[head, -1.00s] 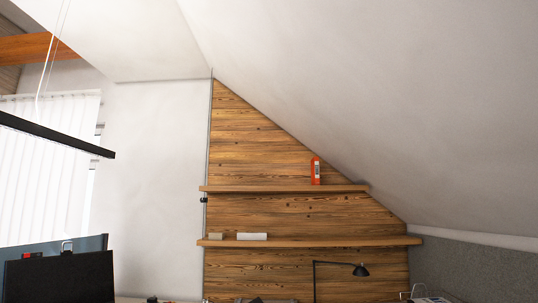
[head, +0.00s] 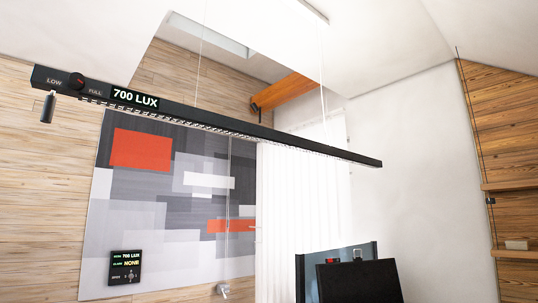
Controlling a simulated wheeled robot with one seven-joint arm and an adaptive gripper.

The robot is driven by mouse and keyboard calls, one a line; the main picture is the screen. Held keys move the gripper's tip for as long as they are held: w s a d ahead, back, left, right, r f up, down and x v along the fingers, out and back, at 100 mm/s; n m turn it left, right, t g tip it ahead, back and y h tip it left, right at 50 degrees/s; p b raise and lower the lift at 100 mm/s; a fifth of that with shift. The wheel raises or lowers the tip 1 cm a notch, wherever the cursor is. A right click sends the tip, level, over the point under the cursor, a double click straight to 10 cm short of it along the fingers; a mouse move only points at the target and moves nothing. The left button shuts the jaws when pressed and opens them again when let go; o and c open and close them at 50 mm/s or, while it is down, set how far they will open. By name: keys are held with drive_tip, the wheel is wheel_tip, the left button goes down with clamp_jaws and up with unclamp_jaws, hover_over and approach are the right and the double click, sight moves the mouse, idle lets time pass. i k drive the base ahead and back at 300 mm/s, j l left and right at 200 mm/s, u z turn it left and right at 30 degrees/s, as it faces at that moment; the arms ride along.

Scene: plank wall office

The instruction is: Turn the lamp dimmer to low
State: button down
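The lamp (head: 250,128) is a long black bar hung from thin wires, crossing the head view from upper left to right. Its dimmer knob (head: 77,81) is a small dark dial with a red mark at the bar's left end, between the labels LOW and FULL. A lit display (head: 135,98) beside it reads 700 LUX. The knob's exact angle is too small to tell. My gripper is not in view.
A wall panel (head: 125,267) at lower left also reads 700 LUX, with a second line NONE. A small dark cylinder (head: 47,107) hangs below the bar's left end. Black monitors (head: 358,281) stand at the bottom right. Wooden shelves (head: 512,187) are at the right edge.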

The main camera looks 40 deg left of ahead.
sight(76, 81)
drive_tip(key=u, duration=2.5)
